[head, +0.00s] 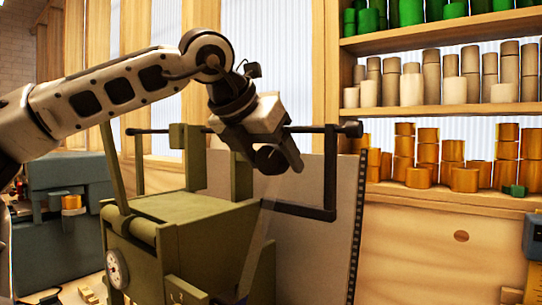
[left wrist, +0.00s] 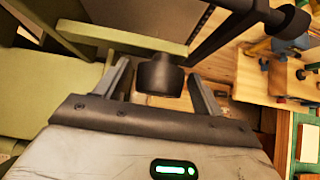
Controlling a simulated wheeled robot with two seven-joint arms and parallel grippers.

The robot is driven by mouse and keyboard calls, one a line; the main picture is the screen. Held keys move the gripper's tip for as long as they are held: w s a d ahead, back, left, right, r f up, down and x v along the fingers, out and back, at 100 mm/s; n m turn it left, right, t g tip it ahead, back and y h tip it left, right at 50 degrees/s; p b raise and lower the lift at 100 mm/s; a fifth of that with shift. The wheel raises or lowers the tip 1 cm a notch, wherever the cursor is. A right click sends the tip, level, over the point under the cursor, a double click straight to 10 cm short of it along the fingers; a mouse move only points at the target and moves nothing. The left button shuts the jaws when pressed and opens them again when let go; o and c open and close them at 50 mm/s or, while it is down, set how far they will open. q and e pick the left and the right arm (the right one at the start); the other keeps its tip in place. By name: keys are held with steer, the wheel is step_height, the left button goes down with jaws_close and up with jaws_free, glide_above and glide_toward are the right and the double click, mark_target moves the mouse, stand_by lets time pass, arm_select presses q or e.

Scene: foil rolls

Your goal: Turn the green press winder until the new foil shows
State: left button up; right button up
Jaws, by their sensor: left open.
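The green press (head: 190,225) stands in the middle of the head view, with a dark bar and a cranked dark handle (head: 330,175) on its right side. My left gripper (head: 280,158) is above and in front of the handle, pointing down to the right. In the left wrist view, the left gripper's two fingers (left wrist: 162,88) are apart, with a dark round knob (left wrist: 160,75) between them; I cannot tell whether they touch it. Part of the green frame (left wrist: 125,38) shows behind. The foil cannot be made out clearly. My right gripper is out of view.
Shelves at the right hold green rolls (head: 410,12), beige rolls (head: 455,90) and gold rolls (head: 465,180). A grey-blue machine (head: 70,195) stands at the left. A pale panel (head: 305,245) stands beside the press. A wooden bench (left wrist: 255,80) shows in the left wrist view.

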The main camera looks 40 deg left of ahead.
arm_select(q)
steer(key=c, duration=0.9)
steer(key=m+y+b, duration=0.1)
steer(key=y+b, duration=0.1)
steer(key=y, duration=0.1)
steer(key=shift+d+f+m, duration=0.1)
steer(key=shift+f+m, duration=0.05)
steer(key=shift+m, duration=0.15)
steer(key=shift+c, duration=0.2)
steer(key=shift+y+b, duration=0.4)
steer(key=shift+b, duration=0.05)
steer(key=shift+r, duration=0.2)
steer(key=o, duration=0.9)
steer(key=shift+o, duration=0.2)
